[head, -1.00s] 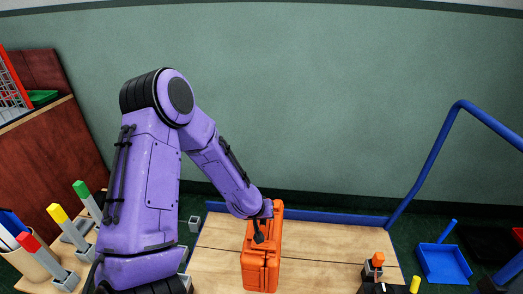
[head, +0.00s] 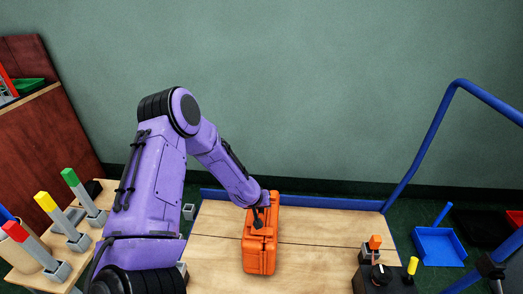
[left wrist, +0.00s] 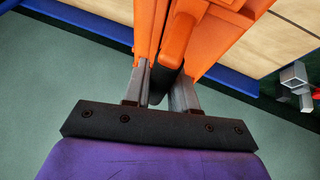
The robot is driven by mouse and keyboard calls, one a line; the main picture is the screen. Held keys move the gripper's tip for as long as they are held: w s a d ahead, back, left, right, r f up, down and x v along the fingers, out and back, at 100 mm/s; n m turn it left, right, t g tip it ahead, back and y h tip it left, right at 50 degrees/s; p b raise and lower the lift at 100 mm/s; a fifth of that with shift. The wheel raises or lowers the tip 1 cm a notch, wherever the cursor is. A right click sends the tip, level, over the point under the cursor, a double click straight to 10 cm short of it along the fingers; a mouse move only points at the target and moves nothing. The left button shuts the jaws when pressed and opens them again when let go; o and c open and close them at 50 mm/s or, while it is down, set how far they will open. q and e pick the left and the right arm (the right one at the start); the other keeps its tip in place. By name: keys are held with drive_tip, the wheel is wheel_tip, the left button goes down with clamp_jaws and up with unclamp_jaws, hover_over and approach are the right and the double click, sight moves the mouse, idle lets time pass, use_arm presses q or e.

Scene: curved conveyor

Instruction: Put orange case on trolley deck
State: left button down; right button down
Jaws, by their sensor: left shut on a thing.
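The orange case (head: 260,252) stands over the wooden trolley deck (head: 330,250), left of the deck's middle. I cannot tell whether its underside touches the boards. In the left wrist view the gripper's two grey fingers (left wrist: 159,92) close around a dark part at the case's handle, and the orange case (left wrist: 147,35) fills the top middle. My right gripper is not in view.
A blue rail (head: 425,150) rises at the deck's right end. A dark box (head: 380,278) with orange and yellow pegs stands at the deck's front right. Coloured-top posts (head: 82,195) stand on a side table at left. A blue dustpan (head: 438,246) lies right of the deck.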

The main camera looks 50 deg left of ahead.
use_arm(q)
drive_tip(key=c, duration=0.9)
unclamp_jaws()
drive_tip(key=shift+s+r, duration=0.15)
drive_tip(key=shift+r, duration=0.3)
drive_tip(key=p+v, duration=0.4)
drive_tip(key=v, duration=0.7)
drive_tip(key=s+d+f+m+g+y, duration=0.1)
drive_tip(key=s+d+f, duration=0.6)
drive_tip(key=s, duration=0.4)
drive_tip(key=s+d+f+m+g, duration=0.1)
drive_tip(key=s+d+f+g, duration=0.1)
drive_tip(key=s+d+f, duration=0.5)
drive_tip(key=s, duration=0.4)
drive_tip(key=shift+d+f+y, duration=0.2)
drive_tip(key=shift+f+y, duration=0.05)
drive_tip(key=shift+y, duration=0.15)
